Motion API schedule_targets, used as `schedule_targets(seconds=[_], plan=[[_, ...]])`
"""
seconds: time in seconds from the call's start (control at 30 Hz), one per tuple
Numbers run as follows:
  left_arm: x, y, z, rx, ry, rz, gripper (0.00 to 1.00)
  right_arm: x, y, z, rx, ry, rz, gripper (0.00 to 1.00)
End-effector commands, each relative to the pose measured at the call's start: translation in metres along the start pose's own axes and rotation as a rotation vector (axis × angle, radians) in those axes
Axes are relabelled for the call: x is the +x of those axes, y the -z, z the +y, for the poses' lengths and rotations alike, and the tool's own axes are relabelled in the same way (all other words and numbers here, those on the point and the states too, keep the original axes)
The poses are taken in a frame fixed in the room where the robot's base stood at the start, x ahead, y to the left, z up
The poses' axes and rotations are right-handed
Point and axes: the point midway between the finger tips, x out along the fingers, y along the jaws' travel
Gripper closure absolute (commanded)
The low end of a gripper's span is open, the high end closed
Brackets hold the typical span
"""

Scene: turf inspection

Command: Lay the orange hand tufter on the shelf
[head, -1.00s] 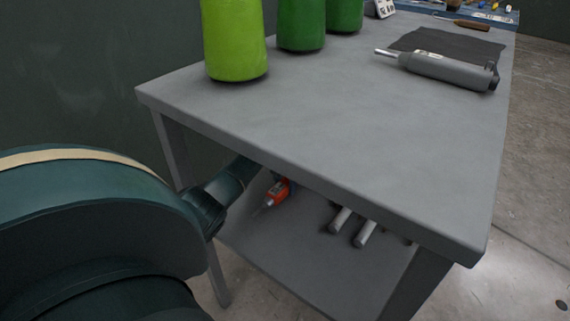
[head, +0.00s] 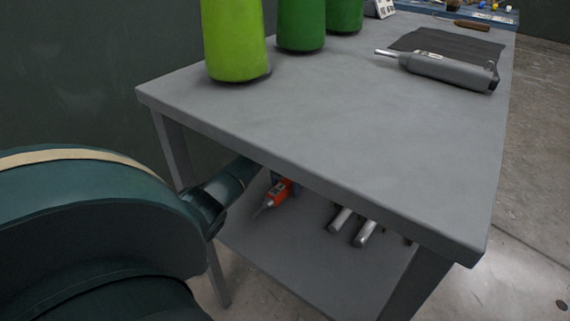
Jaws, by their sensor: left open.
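The orange hand tufter (head: 277,194) lies on the grey lower shelf (head: 290,240), below the table top, its thin dark tip pointing down and left. My left arm reaches in from the left under the table top. My left gripper (head: 285,182) is open at the tufter's back end, with small parts of it showing on both sides. The table's edge hides most of the gripper, and I cannot tell whether it touches the tufter. My right gripper is not in view.
Two grey cylindrical things (head: 366,233) lie on the shelf right of the tufter. The table top (head: 300,110) overhangs the shelf closely. On it stand green cones or bottles (head: 236,40) and a grey tool (head: 450,70) by a dark cloth (head: 450,45). The shelf's front left is clear.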

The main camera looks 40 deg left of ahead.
Motion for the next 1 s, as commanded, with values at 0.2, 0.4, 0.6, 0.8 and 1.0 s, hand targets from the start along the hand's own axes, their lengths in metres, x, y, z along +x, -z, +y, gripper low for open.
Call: schedule_targets(seconds=[0.2, 0.4, 0.6, 0.8, 1.0], plan=[[-0.040, -0.001, 0.002, 0.001, -0.005, -0.004, 0.42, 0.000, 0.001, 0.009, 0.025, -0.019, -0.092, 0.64], [-0.067, -0.001, 0.001, 0.000, -0.003, -0.003, 0.42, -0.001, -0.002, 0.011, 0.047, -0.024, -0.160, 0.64], [-0.074, 0.000, 0.001, 0.000, -0.001, 0.000, 0.42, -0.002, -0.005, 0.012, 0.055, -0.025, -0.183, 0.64], [-0.074, 0.000, 0.000, 0.000, -0.001, 0.000, 0.42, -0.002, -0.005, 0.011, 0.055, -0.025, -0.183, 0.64], [-0.074, 0.000, 0.000, 0.000, -0.001, 0.000, 0.42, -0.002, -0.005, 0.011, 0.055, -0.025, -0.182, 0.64]])
